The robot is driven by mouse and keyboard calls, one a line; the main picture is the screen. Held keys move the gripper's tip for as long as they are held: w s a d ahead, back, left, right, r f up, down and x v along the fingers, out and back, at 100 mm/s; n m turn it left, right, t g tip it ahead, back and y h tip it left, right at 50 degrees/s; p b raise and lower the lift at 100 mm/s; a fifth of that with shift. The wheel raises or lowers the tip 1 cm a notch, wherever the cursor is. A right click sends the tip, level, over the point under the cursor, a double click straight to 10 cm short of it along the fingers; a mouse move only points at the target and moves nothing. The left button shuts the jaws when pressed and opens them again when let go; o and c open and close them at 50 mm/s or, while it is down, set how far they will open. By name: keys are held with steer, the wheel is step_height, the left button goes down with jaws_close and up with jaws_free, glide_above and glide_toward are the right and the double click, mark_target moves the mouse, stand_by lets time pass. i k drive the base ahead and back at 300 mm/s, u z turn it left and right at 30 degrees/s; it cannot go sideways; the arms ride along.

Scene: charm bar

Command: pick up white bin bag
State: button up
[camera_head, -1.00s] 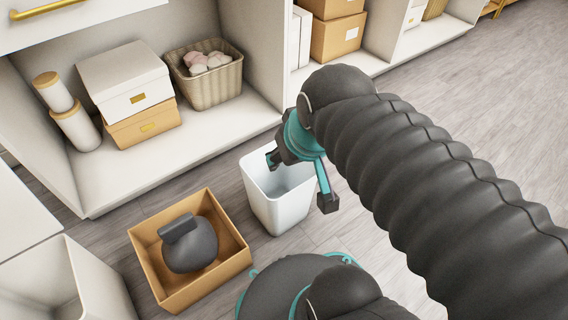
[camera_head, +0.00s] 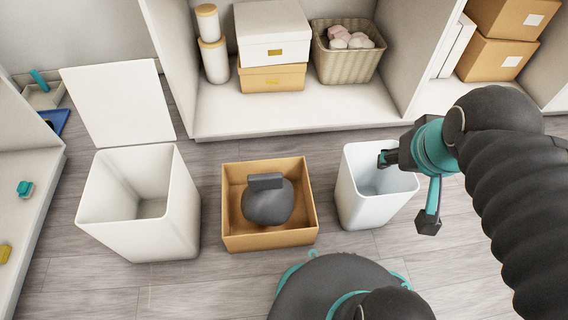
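No separate white bin bag is plain to see. A small, pale bluish-white open container (camera_head: 366,205) stands on the floor right of centre. I cannot tell whether it is the bag, or a bin with a bag lining it. My gripper (camera_head: 407,190) is at its right side with its fingers spread wide. One finger is over the opening and the other hangs outside the right wall.
A cardboard box (camera_head: 230,226) holding a dark grey rounded object (camera_head: 267,206) stands left of the container. A larger white bin (camera_head: 166,235) with a raised lid (camera_head: 118,103) is further left. Shelves with boxes and a wicker basket (camera_head: 345,68) stand behind. Wooden floor shows in front.

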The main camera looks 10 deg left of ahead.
mark_target(369, 190)
steer(key=u, duration=1.65)
steer(key=k, duration=0.2)
steer(key=z, duration=1.55)
steer(key=k, duration=0.45)
steer(key=z, duration=0.25)
